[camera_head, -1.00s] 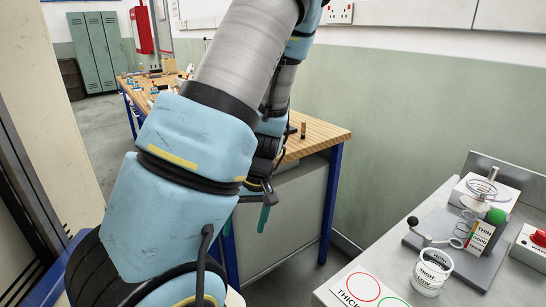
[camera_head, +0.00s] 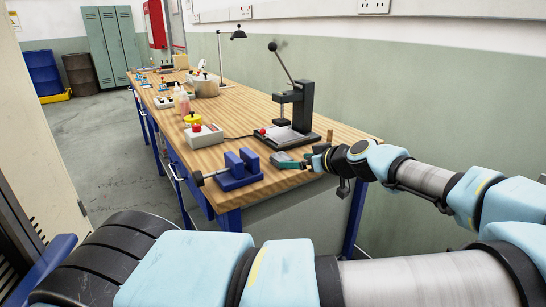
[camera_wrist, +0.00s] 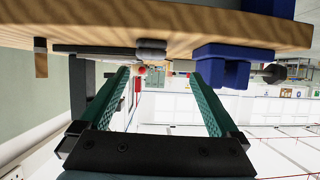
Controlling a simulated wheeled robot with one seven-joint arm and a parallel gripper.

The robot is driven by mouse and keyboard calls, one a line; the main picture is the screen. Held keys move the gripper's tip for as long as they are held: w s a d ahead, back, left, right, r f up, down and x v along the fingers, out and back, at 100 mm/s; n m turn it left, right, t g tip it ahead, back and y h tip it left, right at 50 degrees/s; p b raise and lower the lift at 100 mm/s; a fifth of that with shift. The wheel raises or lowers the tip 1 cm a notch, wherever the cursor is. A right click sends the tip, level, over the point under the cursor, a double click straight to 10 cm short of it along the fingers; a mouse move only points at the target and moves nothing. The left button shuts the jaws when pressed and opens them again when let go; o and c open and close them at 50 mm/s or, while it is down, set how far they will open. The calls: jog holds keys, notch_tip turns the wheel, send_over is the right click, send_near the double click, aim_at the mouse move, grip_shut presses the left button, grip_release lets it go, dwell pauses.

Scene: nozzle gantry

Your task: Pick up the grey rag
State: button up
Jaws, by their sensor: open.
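My gripper (camera_head: 284,159) is at the near right corner of the wooden workbench, between the press and the blue vise. In the wrist view my gripper (camera_wrist: 160,74) is open, its two green fingers apart with nothing between them. The wrist picture is upside down. There, a small grey lump (camera_wrist: 150,49) lies on the bench near its edge, ahead of the fingers and between their lines. It may be the grey rag, but its cloth form is not clear.
The blue vise (camera_head: 238,171) stands left of my gripper and the black press (camera_head: 299,108) behind it. A small wooden peg (camera_head: 329,137) stands to the right. A box with a red button (camera_head: 203,136) and several bench items stand farther back. Floor left of the bench is clear.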

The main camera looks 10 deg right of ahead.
aim_at(284, 158)
jog(key=shift+t, duration=0.3)
jog(key=w, duration=0.1)
jog(key=w+p, duration=0.1)
jog(key=w, duration=0.1)
jog(key=w+a+f, duration=0.1)
jog(key=shift+w, duration=0.35)
jog(key=p+x, duration=0.1)
jog(key=x, duration=0.1)
jog(key=p+x, duration=0.1)
jog(key=x, duration=0.1)
jog(key=shift+w+f+p, duration=0.15)
jog(key=shift+f+p, duration=0.2)
jog(key=shift+p, duration=0.05)
jog(key=shift+w+a+f, duration=0.2)
jog(key=shift+w+f, duration=0.25)
jog(key=shift+w, duration=0.05)
jog(key=shift+c, duration=0.4)
jog(key=c, duration=1.3)
